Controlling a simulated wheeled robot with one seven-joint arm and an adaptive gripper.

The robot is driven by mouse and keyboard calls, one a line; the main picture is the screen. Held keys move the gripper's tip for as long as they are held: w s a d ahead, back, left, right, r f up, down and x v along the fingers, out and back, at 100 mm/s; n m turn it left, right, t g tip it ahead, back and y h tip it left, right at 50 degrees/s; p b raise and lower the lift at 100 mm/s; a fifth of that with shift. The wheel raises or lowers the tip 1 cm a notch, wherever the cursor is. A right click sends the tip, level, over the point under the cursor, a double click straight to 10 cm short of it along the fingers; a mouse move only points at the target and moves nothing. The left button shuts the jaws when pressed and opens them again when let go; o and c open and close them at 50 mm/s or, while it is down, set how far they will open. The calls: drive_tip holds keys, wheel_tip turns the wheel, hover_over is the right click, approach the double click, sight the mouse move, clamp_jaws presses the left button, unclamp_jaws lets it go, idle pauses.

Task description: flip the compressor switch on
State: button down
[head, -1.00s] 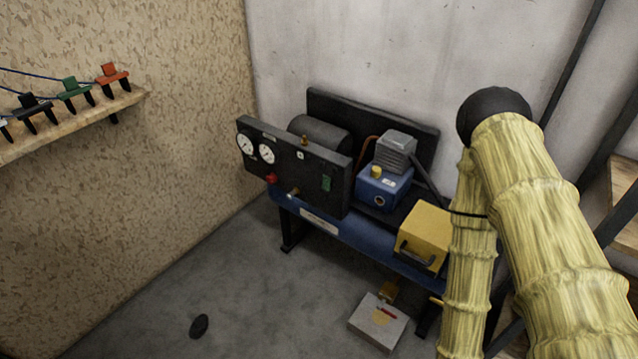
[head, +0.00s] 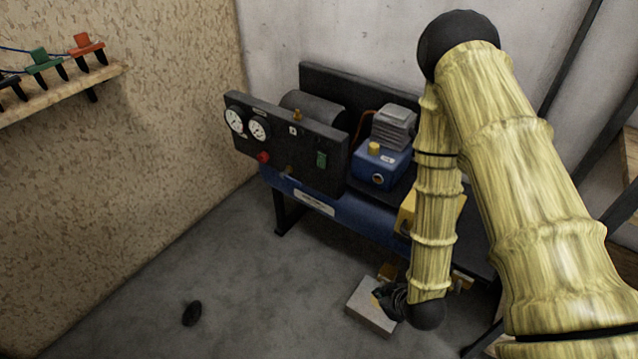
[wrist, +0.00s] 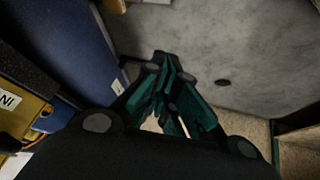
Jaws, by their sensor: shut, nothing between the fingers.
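The compressor stands against the back wall in the head view, with a black front panel (head: 255,150) over a blue tank (head: 345,222). A small green switch-like part (head: 321,159) sits at the panel's right end; its on or off position is too small to tell. A red knob (head: 263,157) is at the panel's lower left. My gripper (head: 382,298) is low, in front of the compressor and below its right part, well apart from the panel. In the wrist view my gripper (wrist: 160,66) is shut and empty, its fingers together. The switch cannot be made out there.
A pale block (head: 367,312) lies on the floor under my gripper. A yellow box (head: 405,212) is partly hidden behind my arm. A shelf (head: 60,95) with coloured clamps is on the left wall. A dark round object (head: 192,313) lies on otherwise clear floor.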

sight(321, 160)
drive_tip(key=w+a+r+n+t+y+b, duration=0.2)
drive_tip(key=w+a+r+n+t, duration=0.15)
drive_tip(key=w, duration=0.35)
drive_tip(key=w+a+r+n+t+y+b, duration=0.25)
drive_tip(key=w+r+n, duration=0.2)
drive_tip(key=w, duration=0.25)
drive_tip(key=w+a+r+n+t+y+b, duration=0.1)
drive_tip(key=w+a+r+n+y+b, duration=0.2)
drive_tip(key=r+n, duration=0.5)
drive_tip(key=w+a+r+y, duration=0.1)
drive_tip(key=w+a+r, duration=0.1)
drive_tip(key=a, duration=0.1)
drive_tip(key=shift+w+a+n+y+b, duration=0.35)
drive_tip(key=shift+w+n, duration=0.05)
drive_tip(key=shift+w+a+f, duration=0.15)
drive_tip(key=shift+w+a, duration=0.55)
drive_tip(key=shift+w, duration=1.1)
drive_tip(key=shift+w+a+f, duration=0.2)
drive_tip(key=shift+w+a, duration=0.45)
drive_tip(key=shift+w, duration=1.15)
drive_tip(key=shift+w+a+f, duration=0.15)
drive_tip(key=shift+w+a, duration=0.55)
drive_tip(key=shift+w, duration=1.1)
